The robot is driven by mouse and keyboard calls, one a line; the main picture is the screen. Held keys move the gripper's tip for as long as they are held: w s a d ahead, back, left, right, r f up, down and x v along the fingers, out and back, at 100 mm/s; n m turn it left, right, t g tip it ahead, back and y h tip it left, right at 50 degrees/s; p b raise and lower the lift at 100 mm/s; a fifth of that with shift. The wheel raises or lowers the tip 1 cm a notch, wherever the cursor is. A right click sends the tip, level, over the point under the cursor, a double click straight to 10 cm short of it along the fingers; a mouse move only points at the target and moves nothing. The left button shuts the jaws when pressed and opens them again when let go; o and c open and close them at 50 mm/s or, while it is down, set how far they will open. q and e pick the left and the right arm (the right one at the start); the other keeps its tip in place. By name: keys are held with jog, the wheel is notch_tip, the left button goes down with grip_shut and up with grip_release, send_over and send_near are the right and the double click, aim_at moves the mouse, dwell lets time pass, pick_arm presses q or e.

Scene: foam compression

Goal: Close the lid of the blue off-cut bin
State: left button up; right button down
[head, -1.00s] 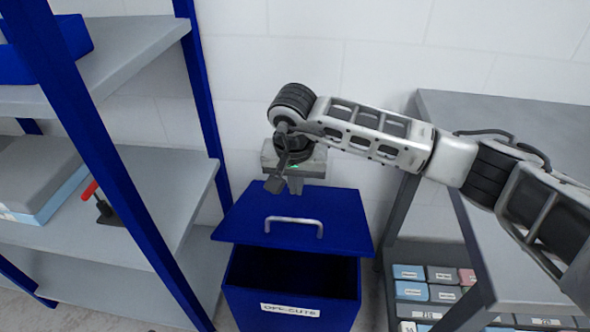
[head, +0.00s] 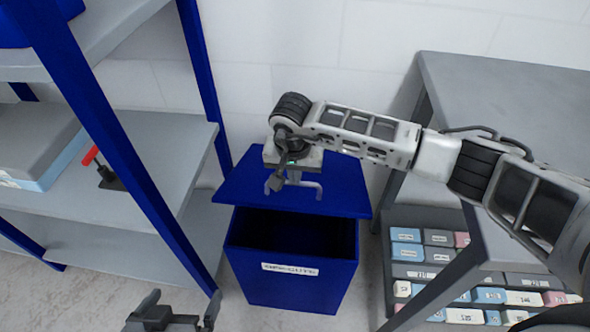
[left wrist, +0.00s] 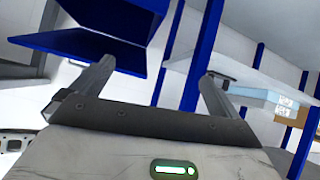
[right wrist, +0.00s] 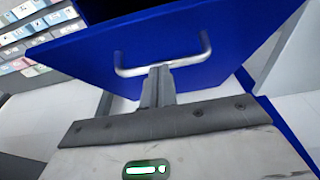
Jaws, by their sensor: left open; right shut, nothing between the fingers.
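The blue off-cut bin (head: 290,277) stands on the floor between the shelf and the grey table, with a white label on its front. Its blue lid (head: 340,190) is open, tilted up at the back, and the dark inside shows. The lid has a pale bar handle (head: 318,188), also in the right wrist view (right wrist: 165,68). My right gripper (head: 280,182) is above the lid beside the handle. Its fingers (right wrist: 158,75) are shut and empty, close to the handle bar; I cannot tell whether they touch it. My left gripper (head: 175,312) is open and empty, low in front of the bin.
A blue-posted shelf rack (head: 150,220) stands left of the bin, holding foam blocks (head: 40,150) and a red-handled tool (head: 100,165). The grey table (head: 500,90) stands at right, with labelled boxes (head: 440,255) beneath. Floor in front of the bin is clear.

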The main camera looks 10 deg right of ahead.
aim_at(294, 197)
jog(key=f, duration=0.1)
jog(key=s+f+b, duration=0.1)
jog(key=s+f, duration=0.1)
jog(key=shift+a+f+b, duration=0.25)
jog(key=shift+a+b, duration=0.05)
jog(key=shift+b, duration=0.1)
jog(key=shift+r, duration=0.15)
